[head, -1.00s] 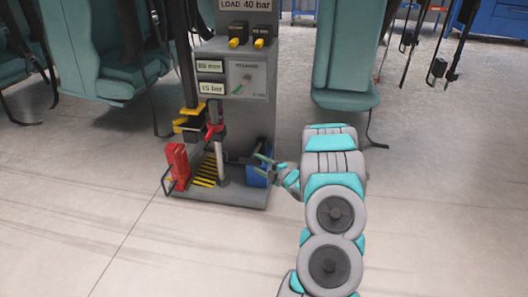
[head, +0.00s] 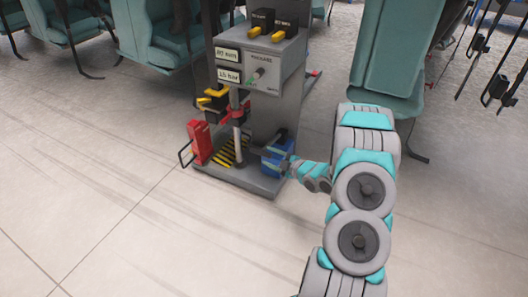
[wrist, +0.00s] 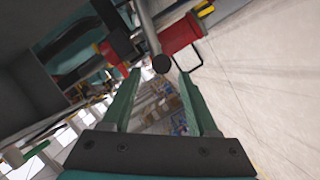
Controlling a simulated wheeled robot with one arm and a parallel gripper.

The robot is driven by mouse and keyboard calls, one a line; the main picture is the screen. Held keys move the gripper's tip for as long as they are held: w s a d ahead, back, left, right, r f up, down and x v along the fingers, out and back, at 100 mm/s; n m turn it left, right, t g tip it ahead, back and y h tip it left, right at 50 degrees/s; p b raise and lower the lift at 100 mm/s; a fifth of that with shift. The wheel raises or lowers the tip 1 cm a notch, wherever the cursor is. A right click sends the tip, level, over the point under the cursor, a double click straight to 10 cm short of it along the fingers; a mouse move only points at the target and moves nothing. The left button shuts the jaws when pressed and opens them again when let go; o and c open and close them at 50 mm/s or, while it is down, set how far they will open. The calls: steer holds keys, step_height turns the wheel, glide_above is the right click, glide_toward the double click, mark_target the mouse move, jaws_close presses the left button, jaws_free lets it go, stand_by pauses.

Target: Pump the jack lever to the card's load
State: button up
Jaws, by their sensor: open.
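The grey jack stand (head: 262,62) is left of my arm in the head view. Its upper label is hard to read; the lower seems to say 15 bar (head: 229,75). A grey rod (head: 238,140) stands upright with a red piece (head: 232,115) on it. In the wrist view, a bar with a dark round end (wrist: 161,64), perhaps the jack lever, lies just ahead between my fingertips' lines. My gripper (wrist: 158,78) is open and empty.
A red block (head: 201,142) with a black wire loop is at the base's left, also in the wrist view (wrist: 180,34). Black-yellow stripes (head: 225,152) mark the base. Teal seats (head: 385,60) hang behind and at the right. The floor (head: 120,220) in front is clear.

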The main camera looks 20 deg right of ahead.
mark_target(265, 155)
steer(key=x, duration=0.5)
steer(key=shift+w+a+f, duration=0.1)
steer(key=shift+w+a, duration=0.05)
steer(key=shift+w, duration=0.25)
jaws_close()
stand_by(1.1)
